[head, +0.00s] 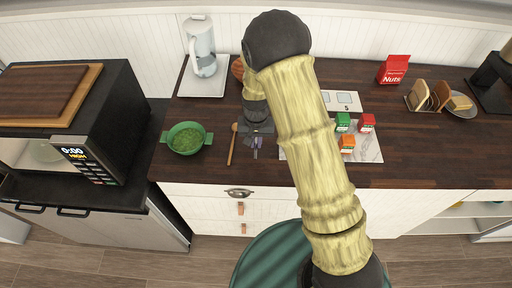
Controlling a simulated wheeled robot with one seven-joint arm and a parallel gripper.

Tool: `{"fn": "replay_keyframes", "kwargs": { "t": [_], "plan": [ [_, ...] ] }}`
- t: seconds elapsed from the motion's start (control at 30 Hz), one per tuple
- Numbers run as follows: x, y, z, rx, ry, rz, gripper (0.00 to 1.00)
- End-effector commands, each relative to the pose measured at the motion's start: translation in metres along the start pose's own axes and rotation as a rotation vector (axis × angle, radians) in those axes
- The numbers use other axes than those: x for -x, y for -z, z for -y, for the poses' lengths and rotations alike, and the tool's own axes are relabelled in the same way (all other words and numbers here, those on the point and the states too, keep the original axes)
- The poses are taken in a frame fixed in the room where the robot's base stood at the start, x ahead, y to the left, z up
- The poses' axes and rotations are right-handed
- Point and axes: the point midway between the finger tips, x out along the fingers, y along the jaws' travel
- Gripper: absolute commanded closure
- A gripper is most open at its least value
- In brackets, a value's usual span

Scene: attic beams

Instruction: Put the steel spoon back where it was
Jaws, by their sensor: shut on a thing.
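My gripper (255,146) is low over the dark wooden counter (215,172), near its front edge. It is shut on a small greyish thing, which I take to be the steel spoon; little of it shows, and its shape is hard to make out. A wooden spoon or stick (232,144) lies on the counter just left of my gripper. My arm hides part of the counter behind and to the right of the gripper.
A green two-handled pot (186,138) stands to the left. A marble-like board (369,154) with green, red and orange boxes lies to the right. A glass jug (201,50) on a white tray, a red Nuts bag (394,69) and a rack (429,98) stand farther back.

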Motion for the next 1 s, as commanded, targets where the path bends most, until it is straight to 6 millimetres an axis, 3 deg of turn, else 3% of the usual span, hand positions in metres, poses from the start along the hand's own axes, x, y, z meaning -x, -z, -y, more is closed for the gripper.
{"fn": "replay_keyframes", "kwargs": {
  "t": [0.33,0.73,0.77,0.87,1.0],
  "plan": [
    [-0.037,0.0,-0.001,0.0,-0.001,0.003,1.0],
    [-0.044,0.0,0.0,0.0,0.0,0.0,1.0],
    [-0.044,0.0,0.0,0.0,0.0,0.001,0.88],
    [-0.043,0.0,0.0,0.0,0.0,0.001,0.68],
    [-0.043,0.0,0.0,0.0,0.0,0.001,0.68]
  ]
}}
